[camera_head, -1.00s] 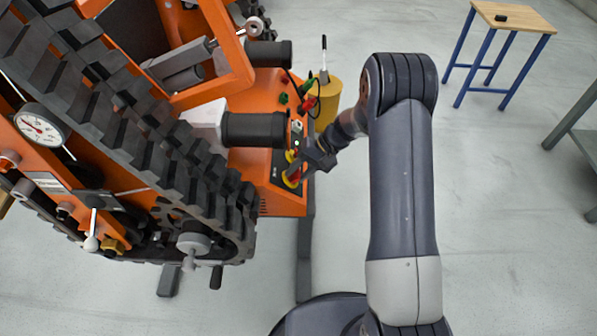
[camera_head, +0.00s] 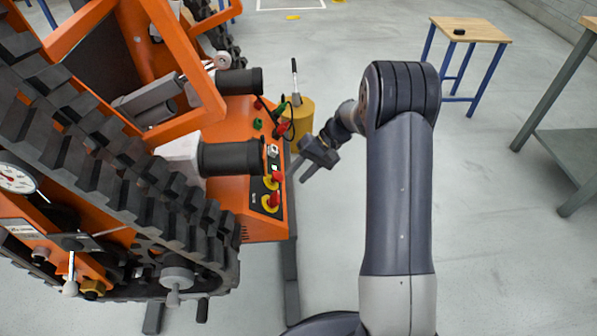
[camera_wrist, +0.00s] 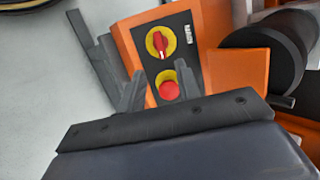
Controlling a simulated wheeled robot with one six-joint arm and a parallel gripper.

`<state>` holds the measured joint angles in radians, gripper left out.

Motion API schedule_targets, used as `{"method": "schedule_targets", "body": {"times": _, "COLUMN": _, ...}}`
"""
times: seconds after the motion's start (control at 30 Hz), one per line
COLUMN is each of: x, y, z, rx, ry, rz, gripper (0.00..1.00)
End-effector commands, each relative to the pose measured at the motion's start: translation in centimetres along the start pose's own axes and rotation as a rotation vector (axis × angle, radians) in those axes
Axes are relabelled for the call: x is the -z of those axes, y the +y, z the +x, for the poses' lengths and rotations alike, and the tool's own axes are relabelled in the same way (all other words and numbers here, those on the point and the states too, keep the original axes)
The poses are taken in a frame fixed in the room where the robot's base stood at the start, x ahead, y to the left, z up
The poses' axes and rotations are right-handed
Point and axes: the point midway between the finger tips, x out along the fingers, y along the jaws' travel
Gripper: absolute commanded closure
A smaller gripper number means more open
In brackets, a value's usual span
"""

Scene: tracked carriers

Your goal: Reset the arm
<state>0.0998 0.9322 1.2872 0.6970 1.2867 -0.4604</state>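My gripper (camera_head: 304,174) hangs in free air just right of the orange tracked carrier's control panel (camera_head: 276,157), with a gap between them in the head view. In the wrist view its two fingers (camera_wrist: 158,88) stand apart with nothing held between them. Beyond the fingers are a red rotary switch on a yellow disc (camera_wrist: 159,42) and a round red button (camera_wrist: 169,90). The lower edge of the button's yellow disc is hidden. My arm is bent, with its elbow high at the right.
The orange carrier (camera_head: 262,228) with its black track (camera_head: 95,170) fills the left. A yellow cylinder (camera_head: 303,112) stands behind the panel. A wooden table with blue legs (camera_head: 470,30) and a grey bench (camera_head: 570,150) are at the right. The floor between is clear.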

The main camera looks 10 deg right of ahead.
Motion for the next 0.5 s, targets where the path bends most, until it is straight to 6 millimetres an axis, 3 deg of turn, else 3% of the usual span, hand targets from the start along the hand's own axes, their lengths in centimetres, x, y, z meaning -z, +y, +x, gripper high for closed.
{"method": "schedule_targets", "body": {"times": 0.23, "x": -0.1, "y": 0.0, "z": 1.6, "rx": 0.001, "ry": -0.004, "rz": 0.000, "gripper": 0.67}}
{"method": "schedule_targets", "body": {"times": 0.5, "x": -0.1, "y": 0.1, "z": 6.7, "rx": 0.000, "ry": -0.006, "rz": -0.001, "gripper": 0.67}}
